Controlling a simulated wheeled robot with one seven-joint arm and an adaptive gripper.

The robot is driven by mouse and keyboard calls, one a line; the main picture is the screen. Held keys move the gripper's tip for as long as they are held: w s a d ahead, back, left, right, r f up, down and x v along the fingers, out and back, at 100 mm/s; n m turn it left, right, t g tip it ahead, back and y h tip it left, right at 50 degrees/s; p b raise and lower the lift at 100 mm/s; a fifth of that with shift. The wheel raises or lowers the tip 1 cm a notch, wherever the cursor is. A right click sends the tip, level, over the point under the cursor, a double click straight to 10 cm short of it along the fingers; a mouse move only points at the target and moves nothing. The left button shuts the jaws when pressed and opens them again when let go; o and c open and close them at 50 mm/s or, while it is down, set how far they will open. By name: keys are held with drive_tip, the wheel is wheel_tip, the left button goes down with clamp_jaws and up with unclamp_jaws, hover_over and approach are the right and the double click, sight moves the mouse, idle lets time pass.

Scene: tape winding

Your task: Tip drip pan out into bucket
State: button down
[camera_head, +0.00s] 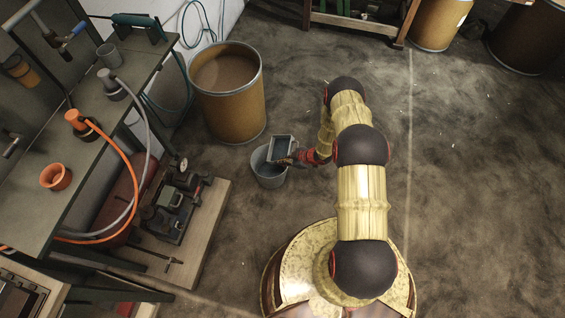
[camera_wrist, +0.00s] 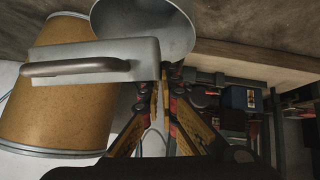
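The drip pan (camera_head: 283,147) is a small grey rectangular tray above the bucket's rim in the head view. In the wrist view one long wall of the drip pan (camera_wrist: 120,50) shows, with a rounded bar handle along it. My gripper (camera_head: 299,157) is at the pan's right side; in the wrist view my gripper (camera_wrist: 165,75) has its fingers close together at the pan's end, shut on it. The exact contact is partly hidden. The grey bucket (camera_head: 267,179) stands on the floor under the pan; it also shows behind the pan in the wrist view (camera_wrist: 170,22). The pan's contents and exact tilt cannot be told.
A large brown drum (camera_head: 232,105) stands just behind the bucket. A workbench (camera_head: 50,150) with hoses and tools runs along the left. A pump on a wooden board (camera_head: 205,235) lies near the bucket's front left. The floor at right is clear.

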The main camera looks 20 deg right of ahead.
drive_tip(key=shift+w+a+r+n+g+h+p, duration=0.15)
drive_tip(key=shift+a+r+n+g+h+p, duration=0.25)
drive_tip(key=shift+h, duration=0.7)
drive_tip(key=shift+w+a+r+n+g+h+p, duration=0.15)
drive_tip(key=shift+a+r+h, duration=0.35)
drive_tip(key=shift+h, duration=0.6)
drive_tip(key=shift+w+a+r+n+g+h+p, duration=0.15)
drive_tip(key=shift+a+r+g+h, duration=0.3)
drive_tip(key=shift+h, duration=0.65)
drive_tip(key=shift+a+f, duration=0.15)
drive_tip(key=shift+a+h, duration=0.25)
drive_tip(key=shift+h, duration=0.35)
drive_tip(key=shift+p, duration=0.35)
drive_tip(key=shift+d, duration=0.1)
